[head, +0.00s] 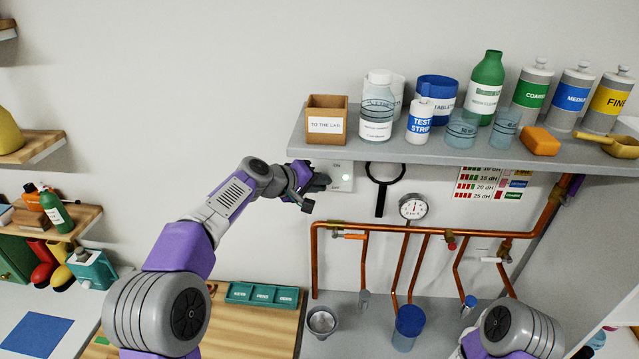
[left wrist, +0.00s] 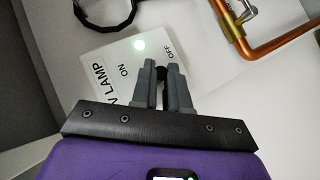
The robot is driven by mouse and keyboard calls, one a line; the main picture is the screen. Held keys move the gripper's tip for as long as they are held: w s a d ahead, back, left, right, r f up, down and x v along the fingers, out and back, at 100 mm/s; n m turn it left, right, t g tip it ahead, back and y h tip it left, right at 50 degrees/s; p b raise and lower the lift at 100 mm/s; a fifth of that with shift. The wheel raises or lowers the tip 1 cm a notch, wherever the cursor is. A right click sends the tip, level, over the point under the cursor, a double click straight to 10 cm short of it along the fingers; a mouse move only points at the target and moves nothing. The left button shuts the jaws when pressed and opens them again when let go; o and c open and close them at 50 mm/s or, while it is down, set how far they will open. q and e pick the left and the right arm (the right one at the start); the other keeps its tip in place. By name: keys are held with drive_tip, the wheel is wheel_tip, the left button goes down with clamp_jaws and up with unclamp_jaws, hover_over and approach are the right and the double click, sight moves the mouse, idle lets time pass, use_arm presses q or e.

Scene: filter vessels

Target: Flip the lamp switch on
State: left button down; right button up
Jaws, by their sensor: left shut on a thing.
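The lamp switch is on a white wall plate (head: 346,187) under the left end of the shelf. My left gripper (head: 323,181) is at the plate. In the left wrist view its two grey fingers (left wrist: 162,72) are closed around the small black switch lever (left wrist: 160,74). The fingers hide most of the lever, so I cannot tell its position exactly. My right gripper is out of view.
A shelf (head: 470,153) with bottles and a wooden box (head: 327,120) juts out just above the left gripper. A black ring holder (head: 384,182), a gauge (head: 413,207) and copper pipes (head: 314,250) are right of the plate. The wall to the left is clear.

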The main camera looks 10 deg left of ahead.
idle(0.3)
use_arm(q)
drive_tip(key=c, duration=1.4)
unclamp_jaws()
drive_tip(key=shift+a, duration=0.1)
drive_tip(key=b+v, duration=0.1)
drive_tip(key=v, duration=0.6)
drive_tip(key=shift+s+a+b, duration=0.2)
drive_tip(key=shift+b, duration=0.2)
drive_tip(key=shift+o, duration=0.4)
drive_tip(key=shift+r, duration=0.15)
